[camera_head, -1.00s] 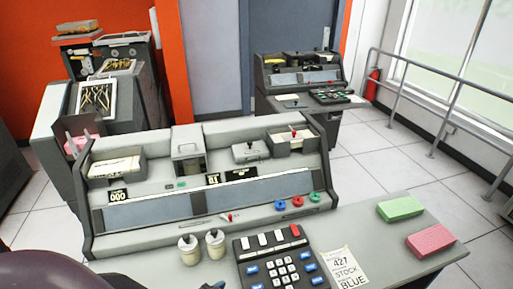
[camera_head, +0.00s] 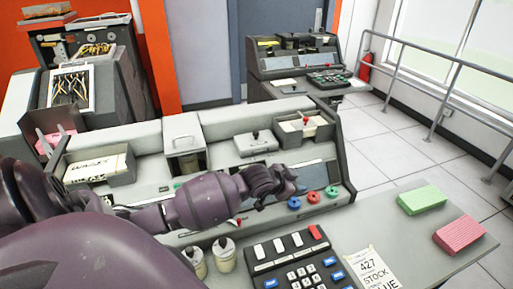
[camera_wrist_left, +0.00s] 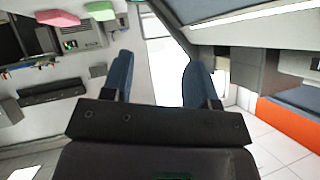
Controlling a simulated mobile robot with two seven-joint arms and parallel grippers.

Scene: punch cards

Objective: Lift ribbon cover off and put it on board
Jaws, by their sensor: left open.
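A grey cover with a black knob (camera_head: 256,143), which looks like the ribbon cover, sits on the upper ledge of the grey console (camera_head: 310,107). My left gripper (camera_head: 284,180) is in front of the console, apart from the cover, below and slightly right of it. In the left wrist view its two blue fingers (camera_wrist_left: 159,80) are spread apart with nothing between them. My left arm hides much of the console's sloped front. I cannot tell which surface is the board. My right gripper is out of view.
White jars (camera_head: 225,256), a keypad (camera_head: 290,258) and a paper card (camera_head: 370,268) stand below. Green (camera_head: 422,200) and pink (camera_head: 460,235) stacks lie on the right desk top. Desk room between card and stacks is clear.

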